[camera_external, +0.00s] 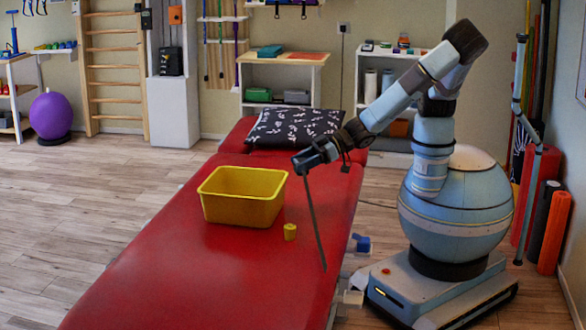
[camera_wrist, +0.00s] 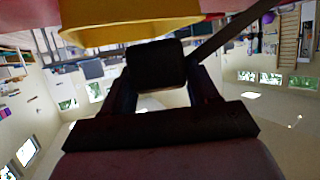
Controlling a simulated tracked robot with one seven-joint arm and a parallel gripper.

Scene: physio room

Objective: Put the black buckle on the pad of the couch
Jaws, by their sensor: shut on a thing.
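My gripper (camera_external: 306,160) is above the red couch pad (camera_external: 290,278), right of the yellow bin. It is shut on the black buckle (camera_wrist: 157,62), a dark block between the fingers in the wrist view. In the external view the buckle is hard to tell from the dark fingers. A long dark strap (camera_external: 314,222) hangs from the gripper, slanting down to the right, with its low end over the pad near the right edge. I cannot tell whether that end touches the pad. The strap also runs to the upper right in the wrist view (camera_wrist: 226,41).
A black patterned pillow (camera_external: 292,128) lies at the far end. The near pad is bare. A blue thing (camera_external: 361,243) is beside the couch's right edge.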

